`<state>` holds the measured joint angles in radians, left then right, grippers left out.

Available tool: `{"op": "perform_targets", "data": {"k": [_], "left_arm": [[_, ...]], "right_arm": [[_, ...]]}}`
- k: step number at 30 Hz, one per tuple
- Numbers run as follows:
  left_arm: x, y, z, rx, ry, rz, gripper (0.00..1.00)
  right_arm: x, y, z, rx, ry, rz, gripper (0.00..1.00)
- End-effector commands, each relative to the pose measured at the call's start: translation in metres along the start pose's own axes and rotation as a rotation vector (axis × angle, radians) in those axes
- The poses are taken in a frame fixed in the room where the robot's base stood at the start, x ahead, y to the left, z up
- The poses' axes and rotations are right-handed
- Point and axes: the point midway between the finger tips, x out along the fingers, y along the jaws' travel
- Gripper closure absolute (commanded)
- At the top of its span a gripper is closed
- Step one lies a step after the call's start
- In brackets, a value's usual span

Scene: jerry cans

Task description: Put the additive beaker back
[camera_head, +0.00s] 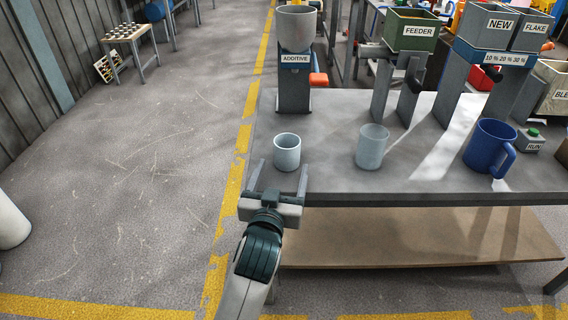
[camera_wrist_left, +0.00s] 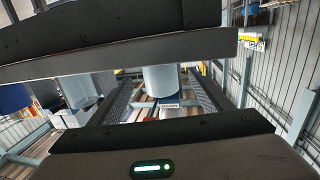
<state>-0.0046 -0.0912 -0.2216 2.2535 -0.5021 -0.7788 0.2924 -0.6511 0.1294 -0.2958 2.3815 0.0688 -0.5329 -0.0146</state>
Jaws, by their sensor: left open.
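A small pale blue-grey beaker (camera_head: 287,152) stands upright on the grey bench, in front of the stand labelled ADDITIVE (camera_head: 294,85). My left gripper (camera_head: 279,176) is open at the bench's front left corner. Its two fingers point toward the beaker, one on either side of its near part, and hold nothing. In the left wrist view, a pale beaker (camera_wrist_left: 163,78) shows between the open fingers, with the additive label (camera_wrist_left: 168,106) beyond it. Contact with the fingers cannot be told. A second similar beaker (camera_head: 372,147) stands further right. My right gripper is not in view.
A blue mug (camera_head: 489,147) and a RUN button box (camera_head: 531,140) stand on the right of the bench (camera_head: 425,176). Stands with a FEEDER bin (camera_head: 412,28) and NEW and FLAKE bins are along the back. A wooden lower shelf (camera_head: 420,236) juts out below.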

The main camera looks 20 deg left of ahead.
Motion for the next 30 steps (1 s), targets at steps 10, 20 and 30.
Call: {"op": "perform_targets", "data": {"k": [10,20,30], "left_arm": [[-0.059,0.0,0.001,-0.001,-0.003,0.0,0.28],[-0.081,0.0,0.0,-0.001,0.0,0.001,0.28],[-0.082,0.0,0.0,0.0,0.0,0.001,0.28]], "right_arm": [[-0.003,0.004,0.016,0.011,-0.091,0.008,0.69],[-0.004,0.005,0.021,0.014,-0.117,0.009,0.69],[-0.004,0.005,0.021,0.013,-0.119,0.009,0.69]]}}
